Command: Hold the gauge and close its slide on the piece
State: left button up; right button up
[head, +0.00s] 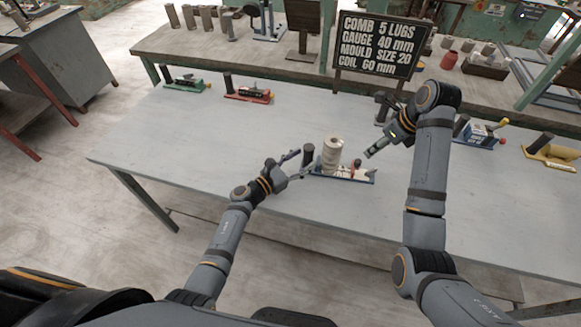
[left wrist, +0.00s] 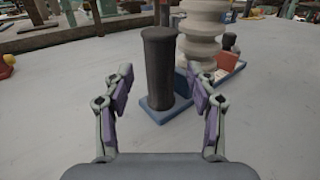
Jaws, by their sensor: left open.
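The gauge has a blue base (head: 357,177) with a dark upright post (head: 308,155) at its left end. A pale ribbed piece (head: 332,155) stands upright on it, with a reddish block that may be the slide (left wrist: 228,61) just right of the piece. My left gripper (head: 294,164) is open and empty at the gauge's left end. In the left wrist view the post (left wrist: 160,70) stands ahead, in line with the gap between the fingers. My right gripper (head: 377,148) hangs above and right of the gauge, apart from it; its finger opening is unclear.
Other gauges, green (head: 185,84), red (head: 248,96), blue (head: 480,139) and yellow (head: 553,154), lie on the grey table (head: 210,140). A black sign (head: 380,45) stands behind. The table left of the gauge is clear.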

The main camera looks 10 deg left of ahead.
pick_arm(q)
jog(key=shift+w+d, duration=0.25)
grip_shut()
pick_arm(e)
jog(key=shift+d, duration=0.1)
jog(key=c, duration=0.7)
jog(key=d+f+n+y, duration=0.1)
jog(key=d, duration=0.1)
jog(key=d+f+n+y, duration=0.1)
jog(key=d, duration=0.1)
jog(key=d+f+n+y, duration=0.1)
jog(key=d, duration=0.1)
jog(key=shift+s+d+f+n+g, duration=0.3)
jog(key=shift+s+f+n+g, duration=0.05)
jog(key=shift+n+g, duration=0.05)
grip_shut()
jog(key=d+y, duration=0.1)
jog(key=d+r+n, duration=0.1)
jog(key=d, duration=0.1)
jog(key=d+y, duration=0.1)
jog(key=shift+s+d+r+n+y, duration=0.2)
jog(key=shift+s+d+n+y, duration=0.1)
jog(key=shift+s+d, duration=0.1)
